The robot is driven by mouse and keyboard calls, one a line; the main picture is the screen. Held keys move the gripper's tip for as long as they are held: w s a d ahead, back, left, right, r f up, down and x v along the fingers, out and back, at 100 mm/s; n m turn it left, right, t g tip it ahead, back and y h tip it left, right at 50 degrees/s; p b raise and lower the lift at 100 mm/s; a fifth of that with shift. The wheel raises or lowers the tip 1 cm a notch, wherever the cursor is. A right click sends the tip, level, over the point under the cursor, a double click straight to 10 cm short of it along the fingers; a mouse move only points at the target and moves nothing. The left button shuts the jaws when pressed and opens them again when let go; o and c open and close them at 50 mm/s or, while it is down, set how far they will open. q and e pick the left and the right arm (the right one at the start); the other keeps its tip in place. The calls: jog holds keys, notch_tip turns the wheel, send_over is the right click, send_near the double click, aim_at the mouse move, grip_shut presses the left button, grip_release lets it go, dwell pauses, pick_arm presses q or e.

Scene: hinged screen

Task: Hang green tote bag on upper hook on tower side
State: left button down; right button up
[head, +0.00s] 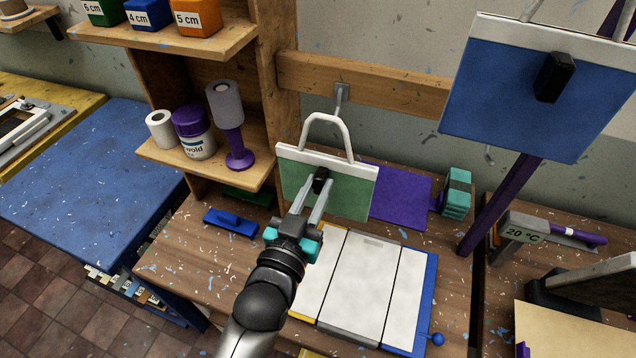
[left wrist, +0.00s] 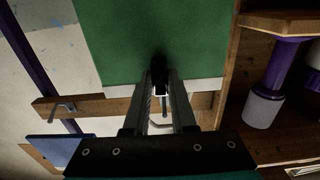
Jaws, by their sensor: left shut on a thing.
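The green tote bag (head: 350,199) has a white top band, a white loop handle (head: 322,118) and a black tab. My left gripper (head: 318,187) is shut on the black tab, and the bag hangs upright in front of it. In the left wrist view the green bag (left wrist: 150,35) fills the top, with the black tab between the fingers (left wrist: 159,80). A grey metal hook (head: 341,92) on the wooden rail is just above the handle's top. I cannot tell whether they touch. My right gripper is not in view.
A shelf unit (head: 185,165) with rolls and a purple-lidded jar stands left of the bag. A blue bag (head: 535,85) with a black tab is at upper right, before a purple post (head: 500,205). Below lie a hinged white-panelled screen (head: 365,285) and a blue tool (head: 230,222).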

pick_arm(q)
jog(key=shift+s, duration=0.15)
dwell(0.3)
jog(key=shift+s+a+r+p, duration=0.25)
jog(key=shift+s+p, duration=0.1)
jog(key=shift+s, duration=0.25)
jog(key=shift+s+a+r+p, duration=0.2)
jog(key=shift+s+p, duration=0.1)
jog(key=shift+s, duration=0.3)
jog(key=shift+v, duration=1.15)
jog(key=shift+r, duration=0.15)
